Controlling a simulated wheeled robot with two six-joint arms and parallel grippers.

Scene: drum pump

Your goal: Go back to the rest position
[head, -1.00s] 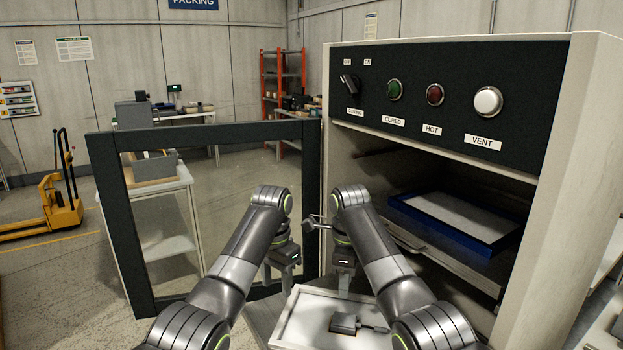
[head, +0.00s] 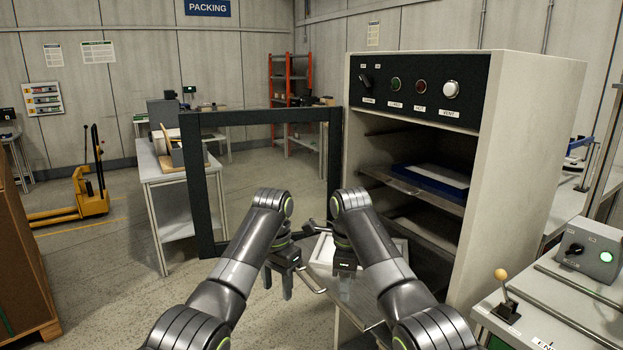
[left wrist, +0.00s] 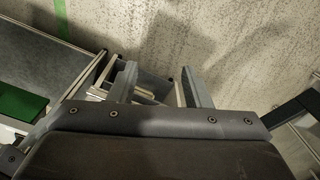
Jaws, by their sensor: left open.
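My left gripper (head: 278,281) hangs with its fingers pointing down, in front of the open oven door frame (head: 262,117). Its two fingers stand apart with nothing between them, and they also show in the left wrist view (left wrist: 157,88). My right gripper (head: 345,287) hangs beside it to the right, fingers down, seen nearly edge-on, so its finger gap is hidden. Both grippers are in front of the oven cabinet (head: 520,150), clear of its shelves. A white tray (head: 322,250) is partly hidden behind my arms.
A blue tray (head: 430,182) rests on a shelf inside the open cabinet. A bench with a yellow-knobbed lever (head: 501,275) and a control box (head: 590,252) stands close at right. A brown carton (head: 22,270) on a pallet is at left.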

